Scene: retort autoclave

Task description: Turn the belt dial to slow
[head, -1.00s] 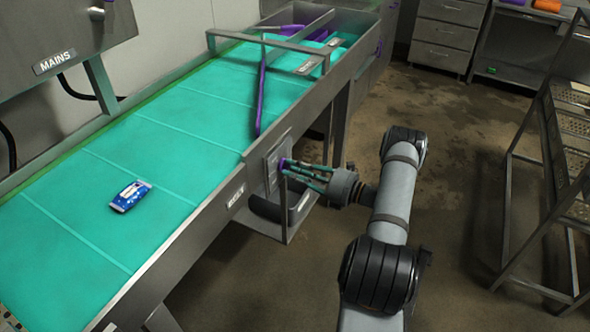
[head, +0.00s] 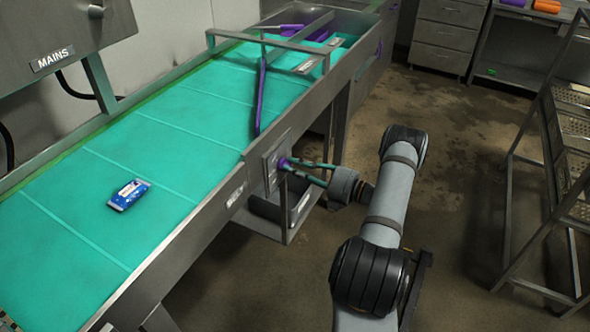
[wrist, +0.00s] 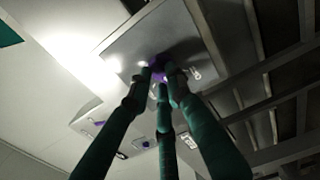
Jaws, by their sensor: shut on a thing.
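The belt dial is a small purple knob (head: 284,163) on a grey plate (head: 270,172) at the near side of the conveyor. My gripper (head: 289,166) reaches it from the right, with its green fingers shut on it. In the wrist view the fingertips of my gripper (wrist: 160,80) close around the purple dial (wrist: 158,62), which they partly cover. The dial's pointer and the slow mark are too small or hidden to read.
The green conveyor belt (head: 110,190) carries a blue and white packet (head: 129,194). A purple bar (head: 261,95) crosses the belt. An open metal bin (head: 288,217) hangs below the dial plate. A metal rack (head: 560,170) stands at the right, with free floor between.

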